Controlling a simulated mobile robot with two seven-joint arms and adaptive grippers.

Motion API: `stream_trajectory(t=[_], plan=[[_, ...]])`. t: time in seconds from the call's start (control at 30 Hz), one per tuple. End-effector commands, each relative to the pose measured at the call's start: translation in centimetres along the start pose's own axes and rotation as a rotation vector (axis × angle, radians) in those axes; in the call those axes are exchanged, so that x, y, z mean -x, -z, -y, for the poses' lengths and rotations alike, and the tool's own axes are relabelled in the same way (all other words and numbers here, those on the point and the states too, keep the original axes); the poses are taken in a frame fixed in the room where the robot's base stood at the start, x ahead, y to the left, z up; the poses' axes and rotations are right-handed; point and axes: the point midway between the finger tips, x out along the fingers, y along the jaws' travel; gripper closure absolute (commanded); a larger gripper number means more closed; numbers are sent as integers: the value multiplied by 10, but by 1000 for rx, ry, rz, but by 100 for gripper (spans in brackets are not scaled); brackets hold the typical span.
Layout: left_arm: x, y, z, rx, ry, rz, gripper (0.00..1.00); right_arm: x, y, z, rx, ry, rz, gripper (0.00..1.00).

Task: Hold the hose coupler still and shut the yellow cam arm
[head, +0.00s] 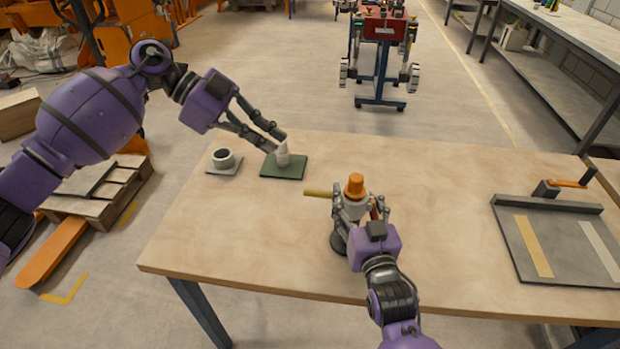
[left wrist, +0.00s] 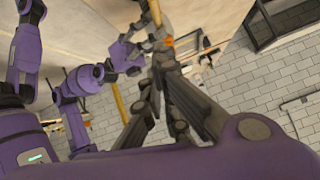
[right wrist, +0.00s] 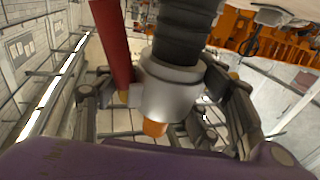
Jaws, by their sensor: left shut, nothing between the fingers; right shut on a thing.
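The hose coupler (head: 352,208) stands upright on the table, a pale grey body with an orange plug on top. In the right wrist view its grey body (right wrist: 172,92) meets a black ribbed hose. The yellow cam arm (head: 318,193) sticks out level to the left from the coupler. A red cam arm (right wrist: 113,42) lies alongside the hose. My right gripper (head: 354,210) is shut around the coupler body. My left gripper (head: 281,137) is shut and empty, left of and beyond the yellow arm, by a white nozzle-like piece (head: 283,155).
The white piece stands on a green mat (head: 270,172). A grey ring-shaped cup (head: 223,158) sits on a small plate at the table's far left. A dark tray (head: 506,240) with two strips lies at the right. The table between coupler and tray is clear.

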Motion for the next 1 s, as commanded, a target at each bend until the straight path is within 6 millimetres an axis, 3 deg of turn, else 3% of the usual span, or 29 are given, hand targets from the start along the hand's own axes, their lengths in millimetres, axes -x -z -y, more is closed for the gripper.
stream_trajectory(t=[0.27, 0.73, 1.0], plan=[[-11, 0, 0, -2, -2, -1, 100, 0, 0, 1, -1, 1, 1, 83], [-105, 1, -1, -4, -3, -2, 100, 0, 0, 0, -1, 1, 1, 83], [-126, -25, 0, -2, 0, 0, 100, 0, 0, 0, -1, 0, 1, 83]])
